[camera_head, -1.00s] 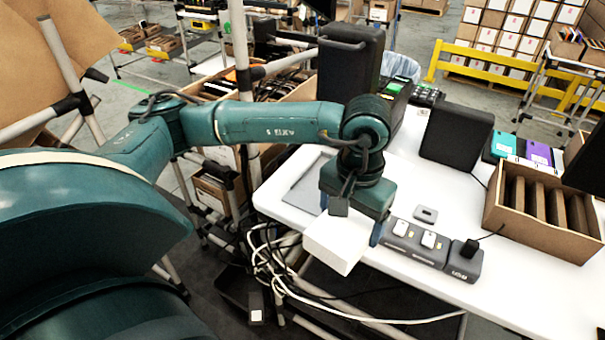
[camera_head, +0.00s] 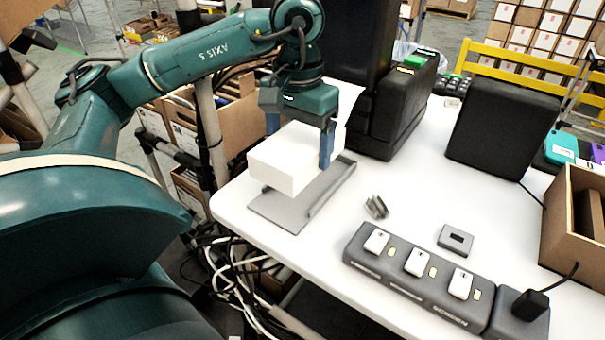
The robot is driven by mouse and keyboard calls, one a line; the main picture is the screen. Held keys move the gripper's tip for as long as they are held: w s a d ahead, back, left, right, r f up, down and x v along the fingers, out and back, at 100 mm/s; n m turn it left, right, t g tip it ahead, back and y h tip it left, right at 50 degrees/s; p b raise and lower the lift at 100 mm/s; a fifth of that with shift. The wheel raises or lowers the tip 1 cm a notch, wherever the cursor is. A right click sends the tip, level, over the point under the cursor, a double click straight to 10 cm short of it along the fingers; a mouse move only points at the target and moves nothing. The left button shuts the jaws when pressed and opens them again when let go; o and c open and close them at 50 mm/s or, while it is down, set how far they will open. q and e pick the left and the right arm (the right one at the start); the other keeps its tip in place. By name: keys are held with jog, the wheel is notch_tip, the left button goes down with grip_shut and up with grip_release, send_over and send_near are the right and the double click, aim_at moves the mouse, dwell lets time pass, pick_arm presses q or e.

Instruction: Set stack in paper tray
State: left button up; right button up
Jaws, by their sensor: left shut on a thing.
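The white stack (camera_head: 288,160) is a block of paper between the blue fingers of my left gripper (camera_head: 299,145). The gripper points down and is shut on it. The grey paper tray (camera_head: 325,190) lies flat near the table's left corner, with a low raised edge on its right side. The stack is over the tray's back left part and hides some of it. I cannot tell whether the stack touches the tray. My right gripper is not in view.
A black printer-like machine (camera_head: 395,110) stands just right of the gripper. A black screen (camera_head: 502,127) and a cardboard box (camera_head: 568,225) stand at the right.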

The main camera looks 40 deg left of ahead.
pick_arm(q)
jog(key=shift+f, duration=2.6)
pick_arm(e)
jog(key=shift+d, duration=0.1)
pick_arm(q)
jog(key=shift+b, duration=0.35)
jog(key=shift+f, duration=0.2)
jog(key=shift+f+b, duration=0.4)
jog(key=shift+b, duration=0.2)
jog(key=o, duration=1.2)
jog(key=shift+o, duration=0.2)
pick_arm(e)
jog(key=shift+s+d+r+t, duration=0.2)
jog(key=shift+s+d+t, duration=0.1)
pick_arm(q)
jog(key=shift+r, duration=0.15)
